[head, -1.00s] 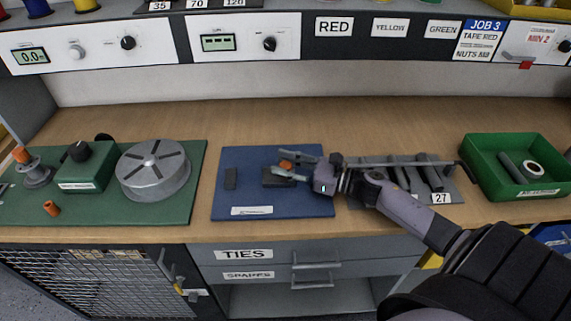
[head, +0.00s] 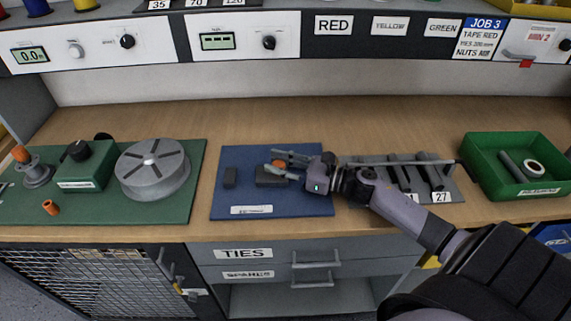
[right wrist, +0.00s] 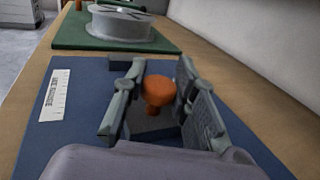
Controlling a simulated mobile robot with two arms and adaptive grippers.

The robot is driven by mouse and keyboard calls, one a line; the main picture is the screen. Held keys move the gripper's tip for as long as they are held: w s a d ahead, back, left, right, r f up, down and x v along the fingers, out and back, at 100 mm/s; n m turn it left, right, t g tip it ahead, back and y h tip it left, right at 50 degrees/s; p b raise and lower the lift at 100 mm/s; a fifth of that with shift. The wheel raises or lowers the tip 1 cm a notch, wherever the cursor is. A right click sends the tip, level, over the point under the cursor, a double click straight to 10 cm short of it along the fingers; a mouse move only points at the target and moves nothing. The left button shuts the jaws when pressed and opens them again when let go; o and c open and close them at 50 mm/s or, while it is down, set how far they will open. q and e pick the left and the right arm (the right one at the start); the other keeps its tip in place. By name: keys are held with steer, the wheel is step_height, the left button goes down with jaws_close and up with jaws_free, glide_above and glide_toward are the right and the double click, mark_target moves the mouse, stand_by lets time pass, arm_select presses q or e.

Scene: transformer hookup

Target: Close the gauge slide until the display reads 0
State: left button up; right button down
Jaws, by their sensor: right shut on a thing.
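The gauge lies on the blue mat (head: 235,199). It shows as a small dark block (head: 230,178) at the left and a dark slide (head: 268,178) to its right, with a gap of bare mat between them. An orange knob (head: 279,163) stands on the slide. My right gripper (head: 282,166) is shut on the knob, coming from the right. In the right wrist view the orange knob (right wrist: 157,92) is between the two fingers. A small display (head: 217,42) on the panel behind shows dash-like marks I cannot read surely. My left gripper is not in view.
A green board (head: 110,208) with a round grey turntable (head: 153,170) is left of the mat. A grey rack (head: 443,180) with dark bars stands right, under my forearm. A green tray (head: 513,195) is farther right. Another panel display (head: 31,55) reads 0.0.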

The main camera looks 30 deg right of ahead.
mark_target(259, 175)
steer(key=w+a, duration=0.2)
steer(key=a, duration=0.2)
steer(key=shift+w+a+b, duration=0.4)
steer(key=c, duration=1.3)
jaws_free()
steer(key=shift+s+d, duration=0.15)
steer(key=v, duration=1.1)
steer(key=shift+s+d, duration=0.15)
steer(key=shift+s, duration=0.1)
